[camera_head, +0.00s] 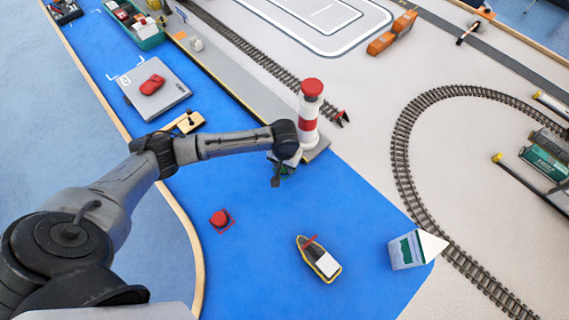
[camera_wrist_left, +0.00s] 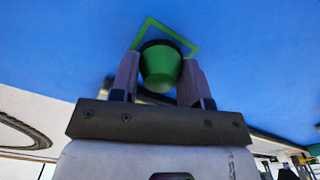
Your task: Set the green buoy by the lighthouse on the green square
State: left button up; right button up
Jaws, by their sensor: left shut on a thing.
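My left gripper (camera_head: 284,170) is at the foot of the red and white lighthouse (camera_head: 309,118), on the blue water area. In the left wrist view the gripper (camera_wrist_left: 160,75) is shut on the green buoy (camera_wrist_left: 161,70), which sits between its two fingers. The green square (camera_wrist_left: 173,32) is an outline on the blue surface, and part of it shows beyond the buoy. The buoy overlaps the square in this view; I cannot tell whether it touches the surface. In the head view my arm hides most of the buoy and square. My right gripper is not in view.
A red buoy (camera_head: 219,218) stands on a red square. A yellow boat (camera_head: 319,259) and a white-roofed block (camera_head: 411,250) stand nearer the front. A grey barge (camera_head: 157,87) with a red load lies beside the quay (camera_head: 222,72). Blue water between them is free.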

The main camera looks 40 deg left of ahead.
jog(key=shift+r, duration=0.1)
pick_arm(q)
jog(key=o, duration=0.9)
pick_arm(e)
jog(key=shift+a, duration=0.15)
